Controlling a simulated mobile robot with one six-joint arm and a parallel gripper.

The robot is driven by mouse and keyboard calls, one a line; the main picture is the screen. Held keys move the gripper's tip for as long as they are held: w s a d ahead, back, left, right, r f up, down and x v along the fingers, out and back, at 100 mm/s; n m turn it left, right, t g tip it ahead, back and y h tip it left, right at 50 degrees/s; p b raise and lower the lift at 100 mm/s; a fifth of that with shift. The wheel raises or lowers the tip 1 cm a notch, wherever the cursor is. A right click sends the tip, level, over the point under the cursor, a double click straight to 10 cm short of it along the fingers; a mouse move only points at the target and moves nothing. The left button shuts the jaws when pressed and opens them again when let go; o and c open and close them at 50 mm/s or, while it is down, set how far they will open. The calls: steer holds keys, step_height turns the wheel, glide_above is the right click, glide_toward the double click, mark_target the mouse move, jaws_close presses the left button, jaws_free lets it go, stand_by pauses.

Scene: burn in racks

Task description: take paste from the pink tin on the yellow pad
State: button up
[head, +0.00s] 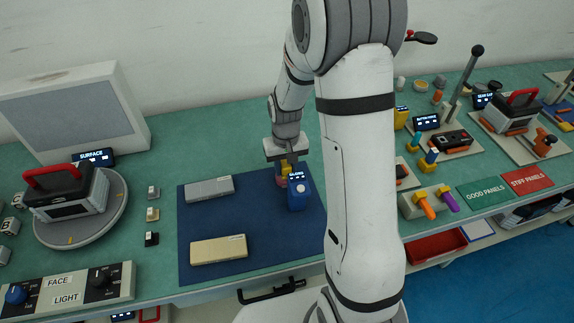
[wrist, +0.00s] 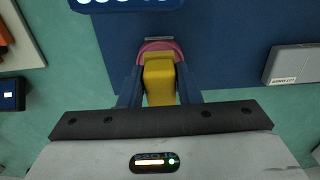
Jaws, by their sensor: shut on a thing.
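My gripper (wrist: 158,88) is shut on the yellow pad (wrist: 160,78), a block held between its two fingers. The pink tin (wrist: 155,45) shows as a round rim just past the pad's far end in the wrist view. In the head view my gripper (head: 286,158) points down over the blue mat, with the yellow pad (head: 286,167) below it and the pink tin (head: 280,180) under that. The pad's lower end is at or in the tin; I cannot tell whether it touches the paste. The tin's inside is hidden.
A blue device with a lit display (head: 298,194) stands right beside the tin. Two flat panels, one grey (head: 209,189) and one beige (head: 219,250), lie on the blue mat (head: 200,222). A turntable (head: 95,232) is at left. The mat between the panels is clear.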

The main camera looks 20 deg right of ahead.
steer(key=shift+f+b, duration=0.45)
steer(key=shift+f, duration=0.05)
stand_by(1.4)
steer(key=shift+r, duration=0.15)
steer(key=shift+r+p, duration=2.35)
steer(key=shift+r, duration=1.05)
